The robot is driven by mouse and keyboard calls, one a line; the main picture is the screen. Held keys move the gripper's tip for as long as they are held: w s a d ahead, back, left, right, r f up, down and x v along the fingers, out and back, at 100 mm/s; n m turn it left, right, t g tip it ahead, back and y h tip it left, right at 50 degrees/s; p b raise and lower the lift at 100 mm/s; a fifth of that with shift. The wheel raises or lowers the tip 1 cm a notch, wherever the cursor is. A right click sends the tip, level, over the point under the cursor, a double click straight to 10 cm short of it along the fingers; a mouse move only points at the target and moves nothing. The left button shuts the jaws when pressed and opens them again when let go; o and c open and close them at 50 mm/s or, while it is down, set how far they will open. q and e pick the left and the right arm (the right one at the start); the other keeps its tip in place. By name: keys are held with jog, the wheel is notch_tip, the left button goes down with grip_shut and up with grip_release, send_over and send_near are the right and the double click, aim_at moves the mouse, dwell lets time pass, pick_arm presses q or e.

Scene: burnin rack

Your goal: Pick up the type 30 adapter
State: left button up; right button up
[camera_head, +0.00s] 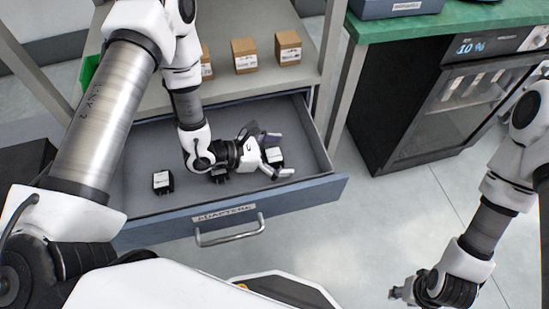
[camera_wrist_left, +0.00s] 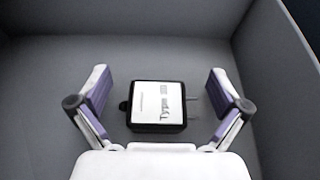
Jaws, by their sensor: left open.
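A black adapter with a white label (camera_wrist_left: 159,105) lies on the drawer floor in the left wrist view, its prongs pointing right. The label seems to read "Type" and a number that I cannot read surely. My left gripper (camera_wrist_left: 160,98) is open, with one finger on each side of the adapter and a gap to it on both sides. In the head view the left gripper (camera_head: 277,157) is low inside the open drawer, over this adapter (camera_head: 273,156). Another black adapter (camera_head: 162,181) lies at the drawer's left. My right gripper (camera_head: 402,292) hangs above the floor at the lower right, its jaws unclear.
The drawer (camera_head: 290,197) labelled "ADAPTERS" is pulled out, its walls close around my left gripper. Small brown boxes (camera_head: 244,55) stand on the shelf above. A green-topped bench (camera_head: 450,20) with a black machine (camera_head: 455,95) stands at the right.

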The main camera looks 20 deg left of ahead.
pick_arm(q)
jog(key=c, duration=1.2)
